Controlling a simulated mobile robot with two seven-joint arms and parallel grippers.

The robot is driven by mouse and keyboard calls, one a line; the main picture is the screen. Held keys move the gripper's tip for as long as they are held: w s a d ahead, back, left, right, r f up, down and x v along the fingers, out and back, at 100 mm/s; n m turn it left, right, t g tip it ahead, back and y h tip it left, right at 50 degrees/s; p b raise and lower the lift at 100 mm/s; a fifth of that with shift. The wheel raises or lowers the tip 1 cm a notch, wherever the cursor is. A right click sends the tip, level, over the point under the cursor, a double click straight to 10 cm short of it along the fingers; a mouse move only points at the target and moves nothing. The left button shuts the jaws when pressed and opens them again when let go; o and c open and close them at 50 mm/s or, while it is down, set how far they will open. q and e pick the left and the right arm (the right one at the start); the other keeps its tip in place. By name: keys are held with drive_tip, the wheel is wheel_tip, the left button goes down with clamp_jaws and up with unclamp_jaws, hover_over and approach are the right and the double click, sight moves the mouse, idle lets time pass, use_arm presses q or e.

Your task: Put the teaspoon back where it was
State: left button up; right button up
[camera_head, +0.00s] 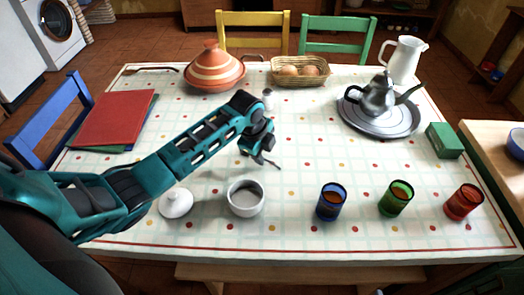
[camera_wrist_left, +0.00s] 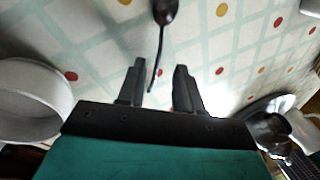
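The teaspoon (camera_wrist_left: 160,42) is dark metal in the left wrist view, its bowl at the top edge and its thin handle running down between my fingers. My left gripper (camera_wrist_left: 158,85) is open, with a gap on both sides of the handle end. In the head view my left gripper (camera_head: 262,156) is low over the middle of the table; the spoon is hard to make out there. A white open bowl (camera_head: 245,198) stands in front of it, with a white knobbed lid (camera_head: 176,205) to its left. The bowl also shows in the left wrist view (camera_wrist_left: 32,98). My right gripper is not in view.
Blue (camera_head: 331,201), green (camera_head: 396,198) and red (camera_head: 464,202) glasses stand front right. A teapot (camera_head: 377,96) sits on a round tray (camera_head: 400,128). The table's middle right is clear.

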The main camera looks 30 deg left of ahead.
use_arm(q)
drive_tip(key=p+v, duration=0.1)
drive_tip(key=v, duration=1.2)
drive_tip(key=shift+f, duration=0.1)
